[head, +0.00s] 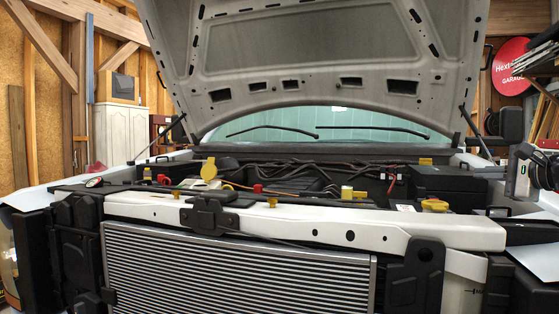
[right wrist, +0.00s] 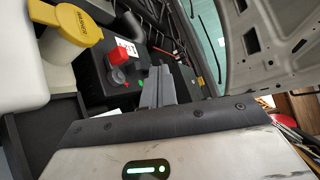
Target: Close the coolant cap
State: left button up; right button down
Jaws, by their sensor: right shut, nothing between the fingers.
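Several yellow caps show in the engine bay, and I cannot tell for sure which is the coolant cap. A yellow cap (right wrist: 76,26) with small dark lettering sits at a pale grey neck by a white tank in the right wrist view; whether it is fully seated is unclear. It is likely the front right yellow cap (head: 435,205) in the head view. Another yellow cap (head: 209,170) stands raised at the left. My right gripper (right wrist: 158,86) is shut and empty, right of the lettered cap and apart from it. My left gripper is not in view.
A black box with a red terminal cover (right wrist: 118,56) lies between my right fingers and the lettered cap. The raised hood (head: 310,50) hangs above. The white front crossbar (head: 300,215) and the radiator (head: 235,270) stand at the front.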

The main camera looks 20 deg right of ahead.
aim_at(208, 172)
jog(key=u, duration=0.65)
jog(key=i, duration=0.8)
jog(key=u, duration=0.45)
